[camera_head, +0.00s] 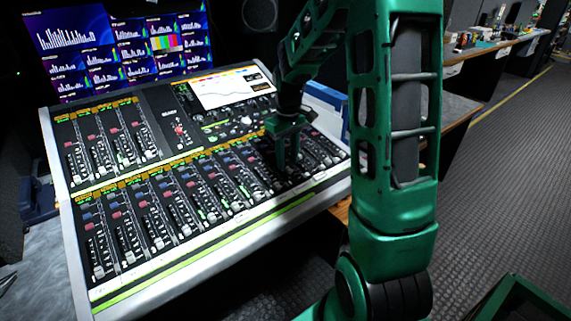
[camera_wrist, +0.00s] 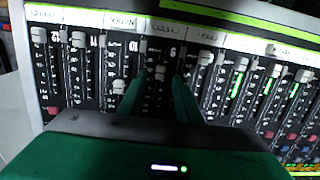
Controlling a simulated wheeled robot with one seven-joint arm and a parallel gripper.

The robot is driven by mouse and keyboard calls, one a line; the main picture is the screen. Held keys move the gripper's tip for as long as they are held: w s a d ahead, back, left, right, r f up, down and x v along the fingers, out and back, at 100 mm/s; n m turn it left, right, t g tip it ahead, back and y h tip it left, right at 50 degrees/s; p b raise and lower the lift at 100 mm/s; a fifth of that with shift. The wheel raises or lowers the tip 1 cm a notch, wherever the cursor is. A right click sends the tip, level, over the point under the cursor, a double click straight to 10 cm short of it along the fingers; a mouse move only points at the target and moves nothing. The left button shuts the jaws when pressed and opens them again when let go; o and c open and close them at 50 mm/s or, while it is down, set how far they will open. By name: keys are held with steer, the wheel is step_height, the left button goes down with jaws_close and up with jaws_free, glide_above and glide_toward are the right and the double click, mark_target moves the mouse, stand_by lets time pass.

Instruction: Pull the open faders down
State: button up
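The mixing console (camera_head: 225,238) shows in the head view with two rows of faders. My gripper (camera_head: 285,165) points down at the right part of its lower row. In the wrist view, the console's front edge is at the top. Several other caps, such as one at right (camera_wrist: 203,58), sit near the front end.
Screens (camera_head: 125,50) stand behind the console, and a small tilted display (camera_head: 230,88) rises from its back. A wooden counter (camera_head: 500,45) with small items runs along the right. The carpeted floor (camera_head: 500,150) at right is clear. Neighbouring faders are close to my fingers.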

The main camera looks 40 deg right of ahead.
steer(key=shift+f, duration=1.05)
